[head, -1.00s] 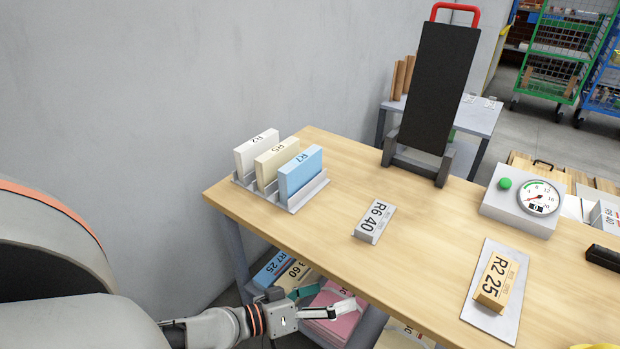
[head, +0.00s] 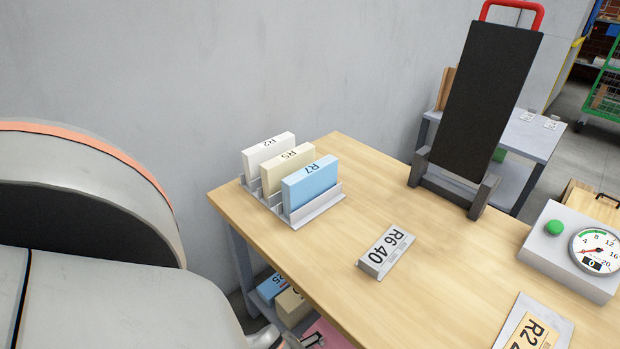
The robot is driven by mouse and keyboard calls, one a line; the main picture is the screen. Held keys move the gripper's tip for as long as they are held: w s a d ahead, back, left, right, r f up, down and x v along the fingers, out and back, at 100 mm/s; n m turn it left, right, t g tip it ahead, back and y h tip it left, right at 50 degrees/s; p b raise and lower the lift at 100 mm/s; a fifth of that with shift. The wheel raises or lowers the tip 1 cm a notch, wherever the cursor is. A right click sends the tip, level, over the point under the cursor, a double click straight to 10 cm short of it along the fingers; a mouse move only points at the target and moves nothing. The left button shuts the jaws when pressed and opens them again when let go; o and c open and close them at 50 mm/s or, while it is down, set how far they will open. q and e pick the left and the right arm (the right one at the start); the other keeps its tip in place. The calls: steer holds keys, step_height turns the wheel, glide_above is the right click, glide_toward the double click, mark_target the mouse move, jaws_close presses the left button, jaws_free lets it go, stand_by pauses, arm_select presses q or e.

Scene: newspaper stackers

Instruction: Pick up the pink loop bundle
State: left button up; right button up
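The pink bundle (head: 328,333) shows only as a small patch at the bottom edge of the head view, on the shelf under the table. The rest of it is cut off by the frame or hidden by the tabletop, and no loop shows. My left gripper (head: 302,341) is at the bottom edge, just left of the pink patch and mostly out of frame. I cannot tell whether it touches the bundle or how far its fingers are apart. My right gripper is not in view.
The wooden table (head: 330,240) overhangs the shelf. A blue bundle (head: 272,288) and a tan bundle (head: 292,307) lie left of the pink one. On top are a rack (head: 318,208) with upright bundles, an R6 40 block (head: 386,252), a black stand (head: 480,100) and a dial scale (head: 565,255).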

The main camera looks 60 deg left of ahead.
arm_select(q)
steer(key=shift+s+d+f, duration=0.1)
steer(key=shift+s+d, duration=0.2)
steer(key=shift+d, duration=0.05)
